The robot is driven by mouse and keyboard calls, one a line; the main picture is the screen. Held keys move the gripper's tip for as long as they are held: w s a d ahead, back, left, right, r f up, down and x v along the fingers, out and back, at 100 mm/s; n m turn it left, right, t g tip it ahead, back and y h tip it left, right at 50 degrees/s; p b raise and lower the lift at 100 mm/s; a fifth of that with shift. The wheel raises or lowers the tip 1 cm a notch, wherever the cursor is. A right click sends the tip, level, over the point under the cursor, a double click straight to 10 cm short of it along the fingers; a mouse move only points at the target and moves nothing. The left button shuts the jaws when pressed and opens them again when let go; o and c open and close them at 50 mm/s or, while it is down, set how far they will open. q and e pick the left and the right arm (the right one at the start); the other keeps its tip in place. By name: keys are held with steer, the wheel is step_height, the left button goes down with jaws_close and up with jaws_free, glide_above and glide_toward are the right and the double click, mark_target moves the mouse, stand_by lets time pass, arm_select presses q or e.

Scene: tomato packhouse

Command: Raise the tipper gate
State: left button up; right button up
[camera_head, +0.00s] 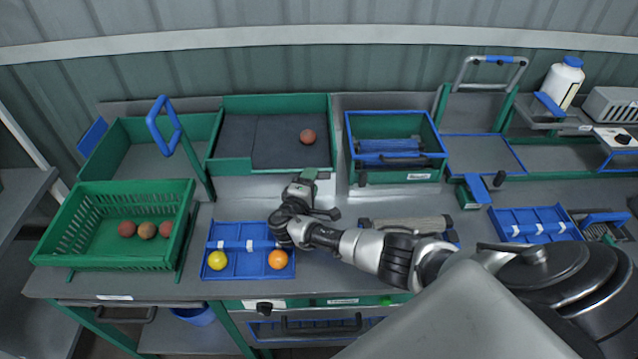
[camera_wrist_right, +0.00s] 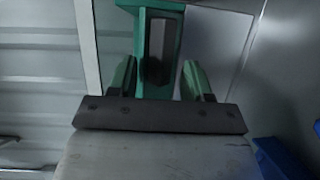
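A green-walled tray (camera_head: 270,103) with a dark lining stands at the back centre, a red tomato (camera_head: 307,136) on its floor. Green front wall shows at its left; the front right looks low and open, over a pale panel. A green part (camera_head: 309,174), apparently the tipper gate's handle, shows there. My right gripper (camera_head: 303,190) is at this part, below the tray's front. In the right wrist view, its spread fingers (camera_wrist_right: 159,82) stand either side of a green piece with a dark middle (camera_wrist_right: 157,45), with narrow gaps visible. My left gripper is not in view.
A blue tray (camera_head: 236,262) with a yellow and an orange tomato lies beside my right wrist. A green crate (camera_head: 62,222) with tomatoes stands left. A blue-rimmed green bin (camera_head: 392,121) stands right of the tray. A blue handle (camera_head: 158,125) rises at the tray's left.

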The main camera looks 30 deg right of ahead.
steer(key=s+a+r+p, duration=0.1)
steer(key=a+r+p, duration=0.3)
steer(key=a+r, duration=0.2)
steer(key=shift+s+r+p, duration=0.35)
steer(key=shift+s+r, duration=0.05)
steer(key=shift+r, duration=0.65)
stand_by(0.4)
